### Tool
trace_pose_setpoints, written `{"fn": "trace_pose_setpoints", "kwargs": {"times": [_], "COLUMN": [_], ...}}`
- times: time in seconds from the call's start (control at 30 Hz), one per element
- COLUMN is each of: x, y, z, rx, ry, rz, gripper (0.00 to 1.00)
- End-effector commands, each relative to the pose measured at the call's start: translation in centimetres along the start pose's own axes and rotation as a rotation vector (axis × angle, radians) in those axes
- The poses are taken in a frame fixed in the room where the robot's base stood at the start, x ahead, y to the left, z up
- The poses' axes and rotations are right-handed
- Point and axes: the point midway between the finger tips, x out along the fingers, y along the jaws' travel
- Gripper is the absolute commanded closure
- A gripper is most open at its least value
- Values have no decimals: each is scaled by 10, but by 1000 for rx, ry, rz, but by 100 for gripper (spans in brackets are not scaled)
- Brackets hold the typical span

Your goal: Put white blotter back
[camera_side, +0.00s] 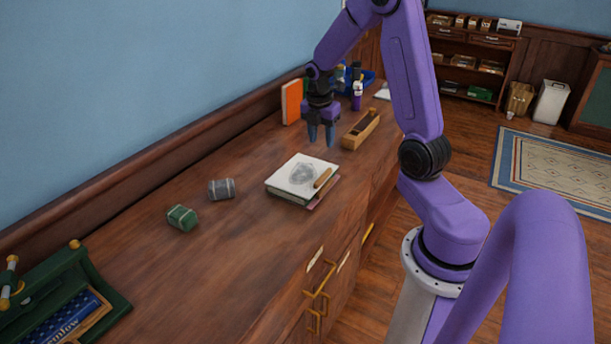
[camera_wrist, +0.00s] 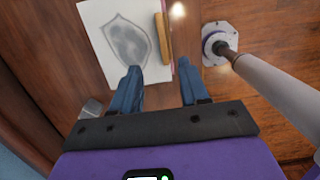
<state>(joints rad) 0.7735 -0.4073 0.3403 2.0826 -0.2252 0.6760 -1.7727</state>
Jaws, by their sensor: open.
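A flat white pad (camera_side: 300,173) with a grey smudged shape on it lies on the wooden desk top. It also shows at upper left in the wrist view (camera_wrist: 97,40). I cannot tell for sure that it is the white blotter. A small brown wooden stick (camera_side: 323,178) lies on its right edge. It also shows in the wrist view (camera_wrist: 163,38). Something pinkish lies under the pad. My gripper (camera_side: 321,137) is open and empty, pointing down. It hangs above the desk, behind the pad in the side view, apart from it.
A grey banded block (camera_side: 222,189) and a green block (camera_side: 182,218) lie left of the pad. A wooden box (camera_side: 361,130), an orange book (camera_side: 292,101) and a blue tray (camera_side: 362,78) stand farther back. A green holder (camera_side: 65,290) is at front left. The desk between is clear.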

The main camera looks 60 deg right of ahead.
Motion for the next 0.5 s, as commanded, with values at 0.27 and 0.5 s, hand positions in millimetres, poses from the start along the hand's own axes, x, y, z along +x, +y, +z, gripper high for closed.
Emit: {"fn": "trace_pose_setpoints", "kwargs": {"times": [0.27, 0.5], "x": [51, 74], "y": [-1, -1], "z": [-1, -1], "rx": [0, 1], "ry": [2, 1], "rz": [-5, -2], "gripper": [55, 55]}}
